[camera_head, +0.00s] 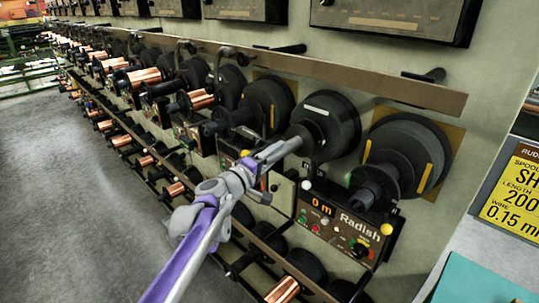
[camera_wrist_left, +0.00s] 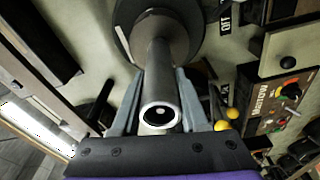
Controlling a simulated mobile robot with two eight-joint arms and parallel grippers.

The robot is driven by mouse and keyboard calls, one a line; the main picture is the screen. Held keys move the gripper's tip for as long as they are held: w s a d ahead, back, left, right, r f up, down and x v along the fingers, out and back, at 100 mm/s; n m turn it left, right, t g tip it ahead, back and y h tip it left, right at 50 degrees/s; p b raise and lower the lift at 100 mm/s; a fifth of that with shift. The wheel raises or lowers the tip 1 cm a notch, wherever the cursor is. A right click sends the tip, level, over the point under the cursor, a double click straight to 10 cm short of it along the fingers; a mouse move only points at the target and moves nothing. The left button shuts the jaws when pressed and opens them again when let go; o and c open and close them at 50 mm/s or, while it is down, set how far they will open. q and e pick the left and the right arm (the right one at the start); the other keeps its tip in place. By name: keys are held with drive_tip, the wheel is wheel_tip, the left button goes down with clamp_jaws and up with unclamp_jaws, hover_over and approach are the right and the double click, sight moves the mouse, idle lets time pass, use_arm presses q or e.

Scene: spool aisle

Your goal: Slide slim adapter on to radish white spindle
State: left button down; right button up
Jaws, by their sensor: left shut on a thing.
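My left gripper (camera_head: 273,153) is shut on the slim adapter, a grey tube. In the left wrist view the adapter (camera_wrist_left: 159,102) lies between the two fingers, its open, bright-rimmed end facing the camera. A pale spot shows inside its dark bore. The adapter's far end lines up with the white-marked spindle (camera_head: 305,131), in front of a black flange (camera_head: 337,113) with a white label. That flange also fills the top of the left wrist view (camera_wrist_left: 185,35). I cannot tell how far the adapter overlaps the spindle. My right gripper is not in view.
The Radish panel (camera_head: 345,222) sits below, with a white knob (camera_head: 307,185) and a yellow knob (camera_head: 386,230). A yellow-marked spindle (camera_head: 372,183) stands to the right. A long rail (camera_head: 350,79) runs above. Copper spools line the rack at left; the floor (camera_head: 75,190) is clear.

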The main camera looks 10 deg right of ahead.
sight(283, 149)
use_arm(q)
drive_tip(key=shift+p+x, duration=0.5)
drive_tip(key=shift+x, duration=1.25)
drive_tip(key=shift+c, duration=1.7)
unclamp_jaws()
drive_tip(key=shift+s, duration=0.25)
drive_tip(key=b+v, duration=0.1)
drive_tip(key=v, duration=0.9)
drive_tip(key=s+a+f+m+g+y, duration=0.3)
drive_tip(key=s+a+f+y, duration=0.3)
drive_tip(key=s+a+f, duration=0.6)
drive_tip(key=s+a+f+m+g+y, duration=0.3)
drive_tip(key=s+a+f+y, duration=0.4)
drive_tip(key=s+a+f, duration=0.6)
drive_tip(key=s+f, duration=0.1)
drive_tip(key=s, duration=0.7)
drive_tip(key=shift+a+f+g, duration=0.25)
drive_tip(key=shift+f+g, duration=0.05)
drive_tip(key=shift+g, duration=0.1)
